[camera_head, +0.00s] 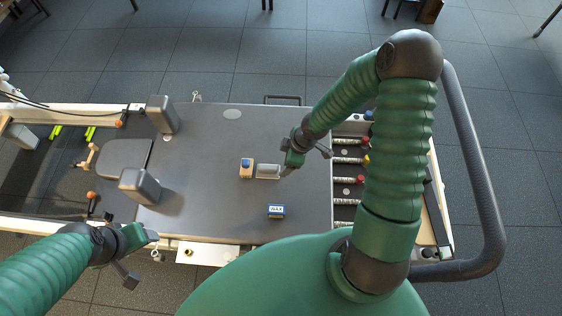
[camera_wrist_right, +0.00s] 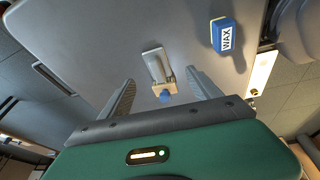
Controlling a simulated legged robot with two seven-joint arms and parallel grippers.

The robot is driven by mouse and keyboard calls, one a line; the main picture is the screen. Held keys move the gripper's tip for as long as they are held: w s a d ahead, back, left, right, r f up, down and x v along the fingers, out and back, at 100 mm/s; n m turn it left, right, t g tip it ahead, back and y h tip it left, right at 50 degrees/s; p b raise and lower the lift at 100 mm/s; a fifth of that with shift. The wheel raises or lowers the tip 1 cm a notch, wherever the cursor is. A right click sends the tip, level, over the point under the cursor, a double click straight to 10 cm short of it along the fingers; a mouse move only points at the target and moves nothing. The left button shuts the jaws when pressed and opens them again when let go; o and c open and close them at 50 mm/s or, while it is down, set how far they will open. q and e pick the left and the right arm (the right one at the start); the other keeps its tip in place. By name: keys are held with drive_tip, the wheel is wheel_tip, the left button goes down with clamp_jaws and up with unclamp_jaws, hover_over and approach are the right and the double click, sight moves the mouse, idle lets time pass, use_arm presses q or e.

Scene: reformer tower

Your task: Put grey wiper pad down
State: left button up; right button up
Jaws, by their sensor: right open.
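The grey wiper pad (camera_head: 268,171) lies on the dark top of the reformer, right beside a tan block with a blue top (camera_head: 246,168); I cannot tell if the two are joined. In the right wrist view the pad (camera_wrist_right: 156,66) lies beyond the tan block (camera_wrist_right: 166,91), ahead of the fingers. My right gripper (camera_head: 307,160) is by the pad's right end in the head view. It is open, and its fingers (camera_wrist_right: 158,92) stand apart on both sides with nothing clamped. My left gripper (camera_head: 141,258) has its fingers apart and empty at the front left edge.
A blue WAX block (camera_head: 276,211) with a yellow side lies nearer me; it also shows in the right wrist view (camera_wrist_right: 226,36). Two grey shoulder rests (camera_head: 161,114) and a headrest (camera_head: 124,157) stand left. Springs (camera_head: 347,160) lie right. The dark top (camera_head: 205,195) is otherwise mostly bare.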

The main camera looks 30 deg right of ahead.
drive_tip(key=s+a+r+m+h, duration=0.1)
drive_tip(key=s+a+r+m, duration=0.2)
drive_tip(key=r, duration=0.5)
drive_tip(key=s+a+r+m+h, duration=0.1)
drive_tip(key=s+a+r+m, duration=0.2)
drive_tip(key=s+r+m, duration=0.2)
wheel_tip(320, 180, up, 3)
drive_tip(key=shift+s+a+f+m, duration=0.15)
drive_tip(key=shift+s+m, duration=0.2)
drive_tip(key=shift+m, duration=0.65)
use_arm(q)
drive_tip(key=shift+s, duration=0.1)
